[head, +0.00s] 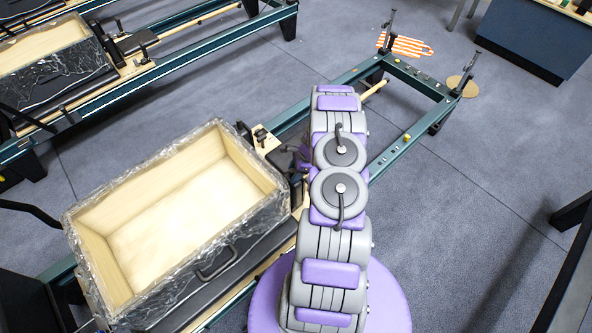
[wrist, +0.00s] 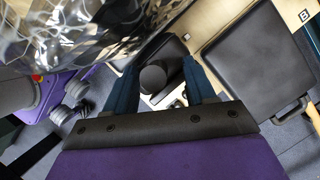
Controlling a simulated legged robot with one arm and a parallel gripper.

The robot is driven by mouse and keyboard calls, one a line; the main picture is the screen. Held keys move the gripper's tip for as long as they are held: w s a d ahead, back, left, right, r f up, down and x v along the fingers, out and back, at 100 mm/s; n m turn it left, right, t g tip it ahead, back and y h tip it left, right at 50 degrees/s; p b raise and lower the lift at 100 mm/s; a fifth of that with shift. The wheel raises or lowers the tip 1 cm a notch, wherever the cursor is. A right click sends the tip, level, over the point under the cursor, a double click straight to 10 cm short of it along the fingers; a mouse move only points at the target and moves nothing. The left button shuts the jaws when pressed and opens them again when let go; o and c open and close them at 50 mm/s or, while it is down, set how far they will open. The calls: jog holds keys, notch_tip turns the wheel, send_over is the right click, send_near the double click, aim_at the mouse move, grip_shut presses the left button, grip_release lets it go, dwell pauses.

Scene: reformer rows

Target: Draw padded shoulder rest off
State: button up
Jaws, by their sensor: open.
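The padded shoulder rest (head: 281,160) is a small black block at the head end of the near reformer's carriage, partly hidden by my arm in the head view. In the wrist view a dark rounded piece, which looks like the shoulder rest (wrist: 154,78), sits between the two blue fingers of my gripper (wrist: 160,82). The fingers stand apart on either side of it; I cannot tell whether they touch it. In the head view my arm hides the gripper.
An open wooden box with dark marbled sides (head: 180,215) stands on the carriage, close to my gripper. A flat black pad (wrist: 258,65) lies right of it in the wrist view. Green rails (head: 400,150) run beyond; the floor at right (head: 480,210) is clear.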

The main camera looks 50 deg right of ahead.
jog(key=shift+a, duration=0.15)
jog(key=shift+a+r, duration=0.1)
jog(key=shift+c, duration=1.2)
grip_shut()
